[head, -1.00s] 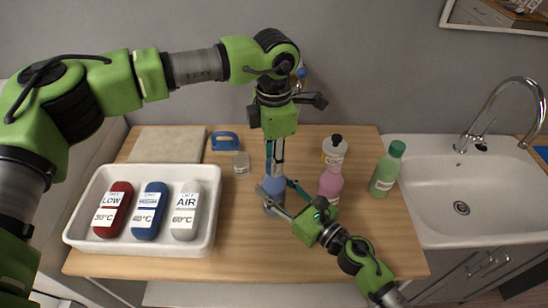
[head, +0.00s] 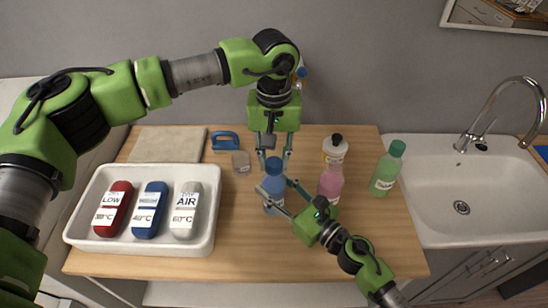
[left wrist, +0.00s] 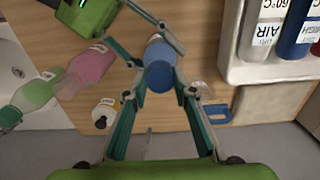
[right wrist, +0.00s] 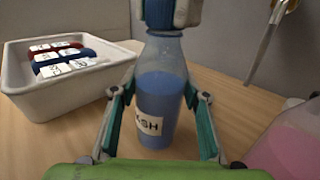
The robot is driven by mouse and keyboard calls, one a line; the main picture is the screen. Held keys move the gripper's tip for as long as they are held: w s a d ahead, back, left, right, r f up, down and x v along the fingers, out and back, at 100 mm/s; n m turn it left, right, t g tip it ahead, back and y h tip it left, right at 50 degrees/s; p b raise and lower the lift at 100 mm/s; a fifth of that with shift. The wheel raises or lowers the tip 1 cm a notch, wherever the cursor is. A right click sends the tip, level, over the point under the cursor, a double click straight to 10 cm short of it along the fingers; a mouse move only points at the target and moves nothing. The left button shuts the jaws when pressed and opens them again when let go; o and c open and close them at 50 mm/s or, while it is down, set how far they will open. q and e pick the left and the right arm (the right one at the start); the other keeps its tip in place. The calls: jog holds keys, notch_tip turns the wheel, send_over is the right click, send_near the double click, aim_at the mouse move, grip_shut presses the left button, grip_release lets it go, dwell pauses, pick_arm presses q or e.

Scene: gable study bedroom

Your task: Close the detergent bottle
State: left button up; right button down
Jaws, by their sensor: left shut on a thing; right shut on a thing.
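The detergent bottle (head: 274,187) is clear with blue liquid and stands upright on the wooden counter. Its blue cap (head: 275,163) sits at the bottle's mouth; whether it is tight I cannot tell. My left gripper (head: 274,157) points down from above, shut on the cap; its fingers flank the cap in the left wrist view (left wrist: 160,88). My right gripper (head: 277,197) is shut on the bottle's body from the right. The right wrist view shows the bottle's label (right wrist: 149,124) and the left fingers around the cap (right wrist: 160,14) at the top.
A pink bottle (head: 331,184), a white bottle with black cap (head: 335,150) and a green bottle (head: 385,172) stand to the right. A white tray (head: 140,248) with several containers is left. A small jar (head: 241,163) and blue brush (head: 225,141) lie behind. The sink (head: 462,190) is far right.

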pick_arm(q)
jog(key=m, duration=0.3)
jog(key=shift+m, duration=0.4)
jog(key=m, duration=0.5)
jog(key=shift+w, duration=0.1)
jog(key=o, duration=0.7)
jog(key=shift+o, duration=0.2)
jog(key=shift+r, duration=2.25)
jog(key=shift+n, duration=0.3)
jog(key=shift+c, duration=0.4)
